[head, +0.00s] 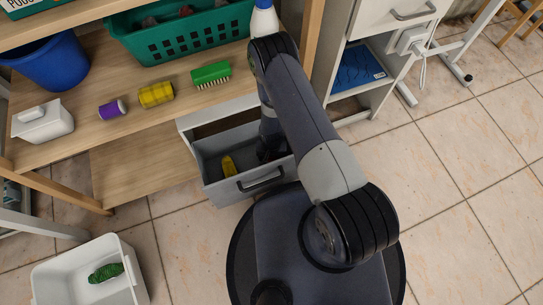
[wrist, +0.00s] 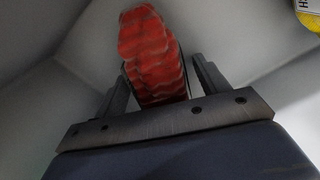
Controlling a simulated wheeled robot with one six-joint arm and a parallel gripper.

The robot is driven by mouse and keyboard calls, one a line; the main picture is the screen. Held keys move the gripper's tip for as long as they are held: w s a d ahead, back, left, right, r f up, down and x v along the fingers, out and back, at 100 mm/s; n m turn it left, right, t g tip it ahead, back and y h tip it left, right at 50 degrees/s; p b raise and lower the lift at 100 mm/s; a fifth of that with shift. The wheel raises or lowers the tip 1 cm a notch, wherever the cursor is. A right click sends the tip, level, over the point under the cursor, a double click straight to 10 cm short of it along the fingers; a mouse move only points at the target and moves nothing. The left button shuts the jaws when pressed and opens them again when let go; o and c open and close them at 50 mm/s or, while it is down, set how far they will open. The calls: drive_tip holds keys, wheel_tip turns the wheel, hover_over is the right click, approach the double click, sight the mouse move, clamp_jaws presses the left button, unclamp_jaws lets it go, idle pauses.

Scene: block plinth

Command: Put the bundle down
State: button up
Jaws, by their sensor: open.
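A red, ridged bundle (wrist: 152,45) lies in the wrist view between the two fingers of my gripper (wrist: 163,75). The jaws are open around it, with a gap at the left finger; I cannot tell whether the right finger touches it. Pale walls surround it. In the head view my gripper (head: 270,150) is down in an open grey drawer (head: 212,180), and my arm hides the red bundle there.
A yellow item (head: 228,165) lies in the drawer's left part. A white bin (head: 60,285) on the floor holds a green item (head: 105,272). The shelf (head: 80,150) above carries a green brush (head: 211,73), a yellow roll (head: 156,94) and a purple one (head: 112,109). Tiled floor at right is clear.

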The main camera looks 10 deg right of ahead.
drive_tip(key=shift+r, duration=0.1)
wheel_tip(320, 180, up, 12)
drive_tip(key=p, duration=0.3)
drive_tip(key=shift+p, duration=0.3)
drive_tip(key=shift+r, duration=0.15)
